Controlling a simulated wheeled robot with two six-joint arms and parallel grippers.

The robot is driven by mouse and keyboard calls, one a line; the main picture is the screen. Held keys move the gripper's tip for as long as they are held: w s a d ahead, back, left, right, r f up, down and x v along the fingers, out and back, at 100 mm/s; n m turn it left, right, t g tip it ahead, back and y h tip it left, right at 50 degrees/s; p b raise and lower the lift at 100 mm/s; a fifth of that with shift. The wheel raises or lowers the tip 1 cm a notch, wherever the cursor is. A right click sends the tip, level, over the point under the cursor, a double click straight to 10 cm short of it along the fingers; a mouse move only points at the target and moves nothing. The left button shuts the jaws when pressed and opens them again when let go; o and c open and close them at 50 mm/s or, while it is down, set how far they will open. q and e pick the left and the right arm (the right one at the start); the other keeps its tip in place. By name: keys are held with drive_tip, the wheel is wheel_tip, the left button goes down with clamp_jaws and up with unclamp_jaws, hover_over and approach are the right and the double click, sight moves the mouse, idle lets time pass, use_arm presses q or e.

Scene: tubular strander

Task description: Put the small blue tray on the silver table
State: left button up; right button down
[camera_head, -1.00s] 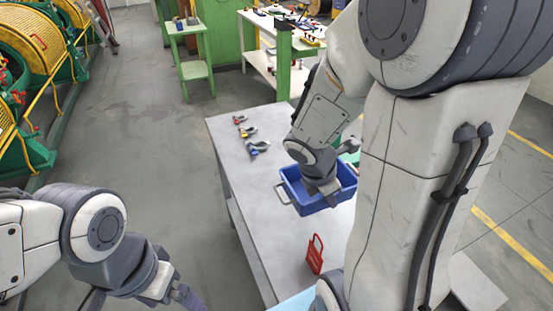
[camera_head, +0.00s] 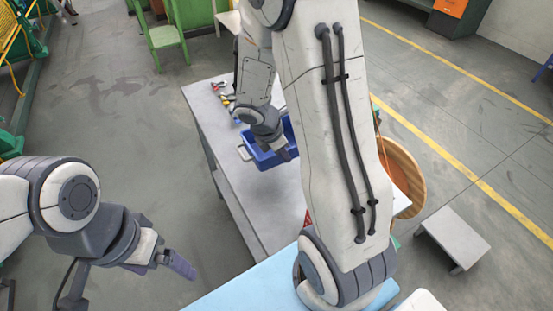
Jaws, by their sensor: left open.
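The small blue tray (camera_head: 263,162), with a light grey handle at its left end, shows over the silver table (camera_head: 240,192). I cannot tell whether it rests on the tabletop or is held just above it. My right gripper (camera_head: 284,154) points down at the tray and overlaps it. Its fingertips are partly hidden, so I cannot tell whether they grip the tray. My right arm hides the tray's right side and much of the table. My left gripper (camera_head: 181,264) is open and empty, left of the table and away from the tray.
Several pliers (camera_head: 222,92) lie at the table's far left. A light blue surface (camera_head: 240,288) is at the near edge. A round wooden item (camera_head: 402,175) and a low grey step (camera_head: 453,239) stand right. A green stand (camera_head: 167,40) is behind. The left floor is clear.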

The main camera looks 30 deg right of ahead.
drive_tip(key=w, duration=0.1)
drive_tip(key=w+f, duration=0.1)
drive_tip(key=w, duration=0.1)
drive_tip(key=shift+a+f, duration=0.25)
drive_tip(key=shift+f, duration=0.15)
drive_tip(key=shift+f+b, duration=0.4)
drive_tip(key=shift+f, duration=1.55)
drive_tip(key=shift+f, duration=0.15)
drive_tip(key=c, duration=1.1)
unclamp_jaws()
